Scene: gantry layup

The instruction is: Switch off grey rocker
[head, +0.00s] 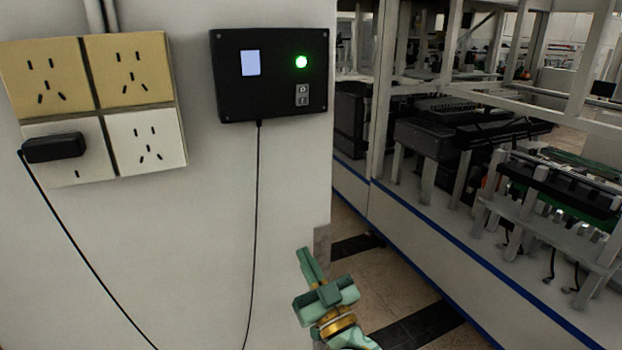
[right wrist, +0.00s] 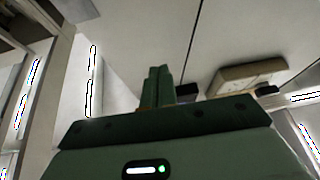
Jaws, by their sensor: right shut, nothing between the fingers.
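The grey rocker (head: 302,95) is a small switch marked O at the top and I at the bottom. It sits on the lower right of a black control box (head: 270,100) on the pale wall. A green light (head: 301,62) above it is lit, and a pale screen (head: 250,63) is at its left. My right gripper (head: 304,252) is below the box and to the right, apart from it, with its fingers pointing up. Its fingers are together and empty, also in the right wrist view (right wrist: 158,70). My left gripper is not in view.
A socket panel (head: 110,108) with yellow and white sockets is at the left, with a black plug (head: 53,147) in it. A black cable (head: 257,200) hangs from the box. A blue-edged machine frame (head: 440,235) stands at the right. The wall below the box is otherwise bare.

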